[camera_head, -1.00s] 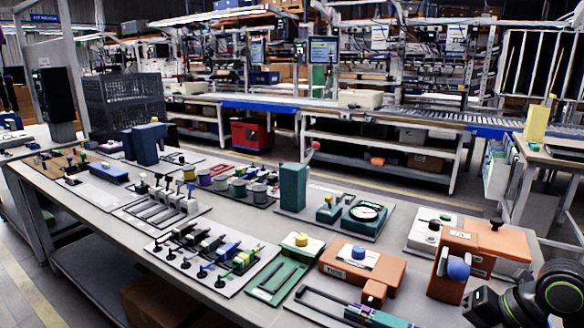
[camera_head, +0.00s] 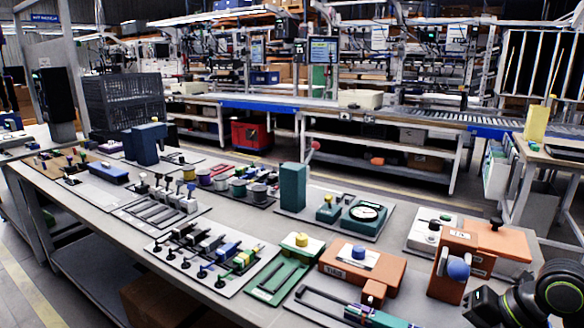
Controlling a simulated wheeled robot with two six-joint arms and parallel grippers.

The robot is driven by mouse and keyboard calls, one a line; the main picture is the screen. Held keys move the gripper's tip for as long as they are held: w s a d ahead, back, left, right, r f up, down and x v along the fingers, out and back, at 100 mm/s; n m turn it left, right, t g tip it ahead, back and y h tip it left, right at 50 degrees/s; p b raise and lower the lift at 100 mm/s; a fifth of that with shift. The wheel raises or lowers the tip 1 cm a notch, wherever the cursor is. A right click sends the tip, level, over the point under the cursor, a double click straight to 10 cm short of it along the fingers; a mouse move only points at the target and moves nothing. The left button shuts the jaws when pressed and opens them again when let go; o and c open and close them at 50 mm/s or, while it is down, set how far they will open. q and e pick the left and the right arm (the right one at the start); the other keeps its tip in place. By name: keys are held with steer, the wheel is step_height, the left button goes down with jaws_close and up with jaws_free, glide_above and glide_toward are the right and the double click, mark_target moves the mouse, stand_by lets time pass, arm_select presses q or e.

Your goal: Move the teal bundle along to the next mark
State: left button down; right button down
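A teal bundle (camera_head: 390,319) with dark blue and light bands lies at the bottom edge, at the near end of a dark rail frame (camera_head: 328,302). Its lower part is cut off by the picture's edge. The marks along the rail are too small to make out. My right arm (camera_head: 520,304) comes in from the lower right corner, to the right of the bundle and apart from it. Its fingertips do not show. My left arm and gripper are out of view.
An orange block with a blue knob (camera_head: 359,251) stands just behind the rail. An orange fixture with a blue ball (camera_head: 458,270) stands close to my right arm. A green tray with a yellow knob (camera_head: 301,240) is to the left. Bare grey table lies between the orange units.

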steer(key=shift+a, duration=0.1)
stand_by(0.3)
steer(key=shift+w+a+b, duration=0.3)
steer(key=shift+a, duration=0.1)
steer(key=shift+s+d, duration=0.25)
steer(key=shift+d, duration=0.2)
step_height(320, 180, up, 7)
steer(key=p, duration=0.5)
stand_by(0.4)
